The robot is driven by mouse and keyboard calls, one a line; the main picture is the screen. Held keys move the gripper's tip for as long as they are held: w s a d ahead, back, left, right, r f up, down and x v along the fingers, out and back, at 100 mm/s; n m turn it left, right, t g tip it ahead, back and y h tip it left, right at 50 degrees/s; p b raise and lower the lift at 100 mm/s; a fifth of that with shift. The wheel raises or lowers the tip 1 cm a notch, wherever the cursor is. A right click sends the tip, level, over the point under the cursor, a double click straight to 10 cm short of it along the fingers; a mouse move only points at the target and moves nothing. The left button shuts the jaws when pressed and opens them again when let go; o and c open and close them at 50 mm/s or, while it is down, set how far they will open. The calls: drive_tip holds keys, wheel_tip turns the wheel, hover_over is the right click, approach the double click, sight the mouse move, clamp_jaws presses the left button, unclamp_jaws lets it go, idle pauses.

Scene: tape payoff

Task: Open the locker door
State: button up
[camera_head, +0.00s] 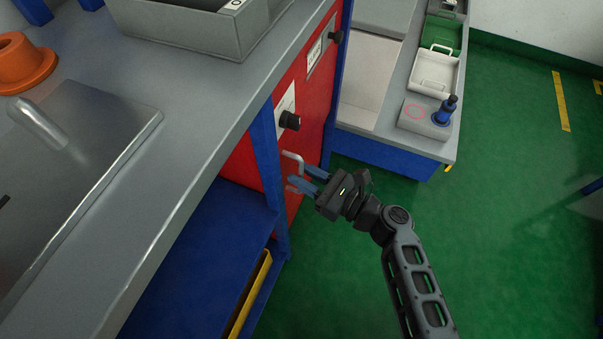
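The locker door (314,122) is the red front under the grey worktop, and it looks shut. A pale C-shaped handle (293,157) stands out from its lower part, below a black knob (289,120). My gripper (297,175) is at the handle, coming in from the right. Its two blue fingers are spread with a gap between them, and their tips are by the handle's bar. The fingers partly cover the handle's lower end. I cannot tell whether they touch the bar.
The grey worktop (215,95) holds an orange part (25,62) and a grey bin (200,30). A blue open shelf (195,265) is left of the door. A lower bench (388,125) with trays stands behind. Green floor (500,220) is clear to the right.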

drive_tip(key=shift+w+a, duration=0.2)
drive_tip(key=shift+a, duration=0.15)
drive_tip(key=shift+c, duration=0.3)
clamp_jaws()
